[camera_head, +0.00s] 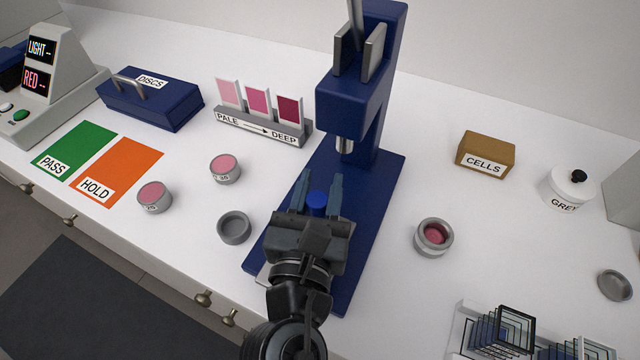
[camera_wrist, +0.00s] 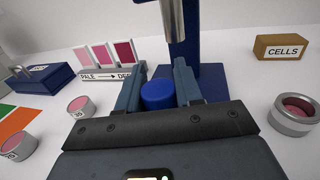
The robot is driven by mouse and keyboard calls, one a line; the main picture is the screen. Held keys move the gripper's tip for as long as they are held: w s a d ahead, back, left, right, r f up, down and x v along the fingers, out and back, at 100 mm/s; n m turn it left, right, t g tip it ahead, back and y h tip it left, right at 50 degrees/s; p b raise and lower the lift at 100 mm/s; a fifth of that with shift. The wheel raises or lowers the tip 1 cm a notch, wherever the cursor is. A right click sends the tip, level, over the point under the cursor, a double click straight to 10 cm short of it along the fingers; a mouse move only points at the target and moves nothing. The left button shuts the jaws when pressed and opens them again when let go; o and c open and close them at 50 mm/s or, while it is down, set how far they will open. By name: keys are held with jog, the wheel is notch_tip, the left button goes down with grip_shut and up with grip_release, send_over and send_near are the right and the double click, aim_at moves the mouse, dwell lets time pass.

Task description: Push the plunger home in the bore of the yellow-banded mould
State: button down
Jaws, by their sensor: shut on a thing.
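My gripper (camera_head: 319,184) is shut on a round blue piece (camera_head: 316,204), which looks like the plunger's top. The blue piece also shows between the two fingers in the wrist view (camera_wrist: 158,94). It is over the front part of the blue press base (camera_head: 375,200), in front of the press's metal ram (camera_head: 345,145). The ram is up, with a gap below it. My gripper body hides what is under the blue piece, so I cannot tell whether it sits in a bore. No yellow band shows in either view.
A grey ring with pink inside (camera_head: 433,237) stands right of the press. A grey dish (camera_head: 234,227) and two pink jars (camera_head: 155,197) (camera_head: 225,168) stand left. The blue press column (camera_head: 370,90) rises behind. A brown CELLS box (camera_head: 486,155) is farther right, with clear table around it.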

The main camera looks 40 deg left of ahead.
jog(key=shift+f, duration=0.55)
jog(key=c, duration=0.7)
grip_release()
jog(key=shift+o, duration=0.2)
jog(key=shift+r, duration=0.1)
jog(key=d+r+p, duration=0.2)
jog(key=d+r, duration=0.9)
jog(key=shift+d, duration=0.35)
jog(key=shift+f, duration=0.1)
